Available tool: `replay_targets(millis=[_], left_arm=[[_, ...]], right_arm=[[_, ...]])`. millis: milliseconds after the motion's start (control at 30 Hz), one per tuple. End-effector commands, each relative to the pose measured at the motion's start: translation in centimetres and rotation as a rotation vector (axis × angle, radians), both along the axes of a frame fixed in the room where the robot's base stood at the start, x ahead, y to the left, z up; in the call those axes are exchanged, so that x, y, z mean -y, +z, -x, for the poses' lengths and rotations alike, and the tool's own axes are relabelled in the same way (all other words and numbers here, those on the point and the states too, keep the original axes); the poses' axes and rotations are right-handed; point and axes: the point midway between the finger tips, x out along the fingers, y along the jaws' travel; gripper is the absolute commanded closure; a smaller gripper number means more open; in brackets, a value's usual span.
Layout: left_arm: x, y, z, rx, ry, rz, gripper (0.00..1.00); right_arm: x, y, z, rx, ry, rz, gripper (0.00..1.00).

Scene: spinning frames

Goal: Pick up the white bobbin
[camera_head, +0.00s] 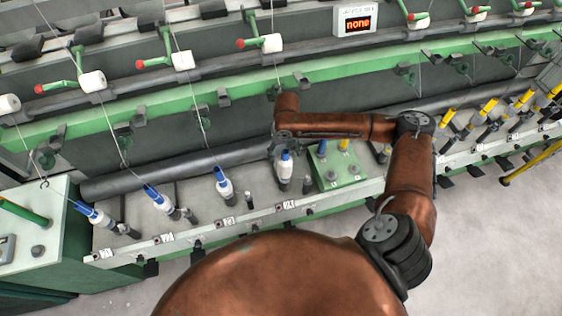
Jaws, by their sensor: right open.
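A white bobbin (285,168) with a blue tip stands upright on the machine's spindle rail, left of a green box. My right arm reaches in from the right, and my right gripper (283,149) is at this bobbin's upper part, open. The gripper is small and partly hidden by its own wrist, so I cannot tell whether the fingers touch the bobbin. My left gripper is not in view.
The green box (338,168) stands close right of the gripper. Yellow bobbins (488,107) stand on the rail at the right. White spools (182,61) on green arms and a display reading "none" (360,20) are above. Threads run down to the left bobbins. A green cabinet (35,245) is at left.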

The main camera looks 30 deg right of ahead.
Motion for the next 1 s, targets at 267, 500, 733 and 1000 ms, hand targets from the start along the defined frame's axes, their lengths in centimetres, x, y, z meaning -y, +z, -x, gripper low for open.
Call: replay_targets(millis=[267,500,733,1000], left_arm=[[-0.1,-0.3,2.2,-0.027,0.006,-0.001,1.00],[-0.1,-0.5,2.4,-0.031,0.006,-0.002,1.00],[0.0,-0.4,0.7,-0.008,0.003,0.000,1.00],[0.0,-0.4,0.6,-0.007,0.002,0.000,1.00]], right_arm=[[0.2,-3.2,-0.1,-0.003,-0.006,-0.002,0.35],[0.2,-6.6,-0.6,-0.002,-0.005,-0.001,0.35],[0.1,-7.3,-0.7,0.001,-0.001,-0.001,0.35],[0.1,-7.3,-0.7,0.000,-0.001,-0.001,0.46]])
